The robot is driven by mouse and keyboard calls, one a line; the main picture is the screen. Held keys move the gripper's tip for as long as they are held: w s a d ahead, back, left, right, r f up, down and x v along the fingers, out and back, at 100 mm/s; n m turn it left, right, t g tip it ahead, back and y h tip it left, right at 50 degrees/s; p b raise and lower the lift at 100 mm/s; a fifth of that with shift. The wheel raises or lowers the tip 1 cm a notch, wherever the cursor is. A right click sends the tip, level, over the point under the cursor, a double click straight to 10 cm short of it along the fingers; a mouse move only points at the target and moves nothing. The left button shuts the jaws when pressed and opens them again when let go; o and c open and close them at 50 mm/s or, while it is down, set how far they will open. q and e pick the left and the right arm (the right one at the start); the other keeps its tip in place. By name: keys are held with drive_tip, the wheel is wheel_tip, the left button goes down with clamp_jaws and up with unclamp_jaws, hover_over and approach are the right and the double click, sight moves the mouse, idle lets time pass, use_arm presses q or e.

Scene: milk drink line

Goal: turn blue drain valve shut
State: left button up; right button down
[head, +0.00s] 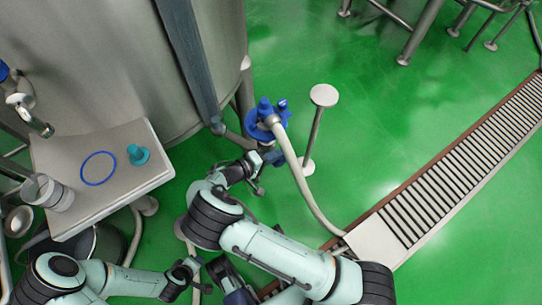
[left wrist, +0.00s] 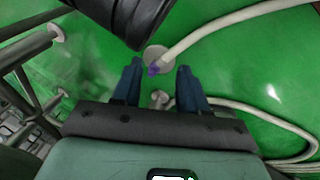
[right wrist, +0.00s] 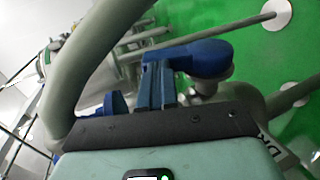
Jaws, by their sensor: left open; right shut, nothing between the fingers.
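The blue drain valve (head: 266,112) sits at the end of a pale hose beside the steel tank in the head view. In the right wrist view its blue handle (right wrist: 205,58) lies sideways just beyond my fingers. My right gripper (head: 268,150) is at the near side of the valve. In the right wrist view its fingers (right wrist: 158,75) are shut with nothing between them, close against the handle; I cannot tell whether they touch it. My left gripper is low at the lower left, and in the left wrist view (left wrist: 159,75) its fingers are open and empty.
The steel tank (head: 110,60) stands behind left. A steel side table (head: 110,190) holds a blue ring (head: 98,168) and a teal cone-shaped piece (head: 138,155). A round-topped post (head: 323,96) stands right of the valve. The hose (head: 305,188) runs to the floor drain (head: 455,170).

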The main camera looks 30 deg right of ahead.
use_arm(q)
drive_tip(key=shift+r, duration=0.1)
use_arm(e)
drive_tip(key=d+p, duration=0.1)
drive_tip(key=d+y+p, duration=0.1)
drive_tip(key=p, duration=0.1)
drive_tip(key=shift+r, duration=0.4)
drive_tip(key=shift+f, duration=0.1)
use_arm(q)
drive_tip(key=shift+g, duration=0.4)
drive_tip(key=s+d+r, duration=0.2)
drive_tip(key=r, duration=0.1)
drive_tip(key=shift+s+r, duration=0.1)
drive_tip(key=shift+s, duration=0.15)
